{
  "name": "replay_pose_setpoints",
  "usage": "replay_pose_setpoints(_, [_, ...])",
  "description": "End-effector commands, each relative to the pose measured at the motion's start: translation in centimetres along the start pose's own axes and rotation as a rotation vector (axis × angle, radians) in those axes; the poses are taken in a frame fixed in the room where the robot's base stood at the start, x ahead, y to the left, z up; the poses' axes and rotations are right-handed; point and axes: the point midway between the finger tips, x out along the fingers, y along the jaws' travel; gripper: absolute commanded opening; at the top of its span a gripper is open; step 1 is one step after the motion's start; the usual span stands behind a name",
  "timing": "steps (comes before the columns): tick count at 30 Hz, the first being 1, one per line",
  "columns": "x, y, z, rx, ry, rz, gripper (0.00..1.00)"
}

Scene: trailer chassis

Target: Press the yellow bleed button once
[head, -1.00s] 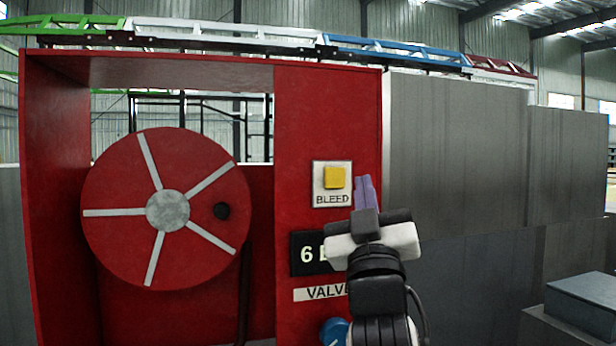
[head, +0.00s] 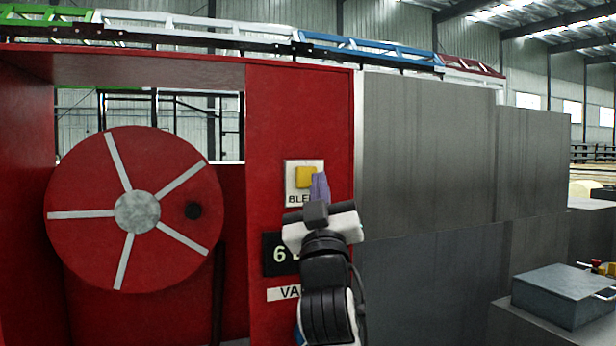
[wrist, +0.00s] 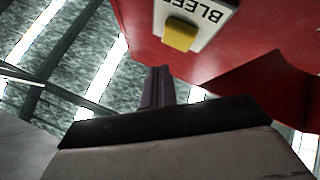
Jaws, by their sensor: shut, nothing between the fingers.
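The yellow bleed button (head: 306,177) sits on a white plate marked BLEED (head: 291,187) on the red panel (head: 268,130). My gripper (head: 319,184) is shut and empty, its purple fingers just to the right of the button and overlapping the plate's right part in the head view. In the wrist view the button (wrist: 180,35) and its plate show upside down at the top. The shut fingers (wrist: 157,80) show below and left of the button there, with a visible gap. The head view does not show how far the fingertips stand from the plate.
A large red wheel (head: 100,205) with pale spokes is at the left. A dark number display (head: 273,254) and a VALVE label (head: 283,293) lie below the button, partly hidden by my arm. Grey panels (head: 430,140) stand at the right, with a grey box (head: 562,290) in front.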

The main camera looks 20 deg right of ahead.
Motion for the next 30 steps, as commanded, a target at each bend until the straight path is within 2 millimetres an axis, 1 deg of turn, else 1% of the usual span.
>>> replay_pose_setpoints(3, [0.85,-0.61,0.54,0.002,0.000,-0.001,0.00])
replay_pose_setpoints(9, [1.35,-1.02,0.96,0.000,0.000,-0.001,0.00])
replay_pose_setpoints(30, [1.35,-1.04,0.99,0.000,0.000,-0.001,0.00])
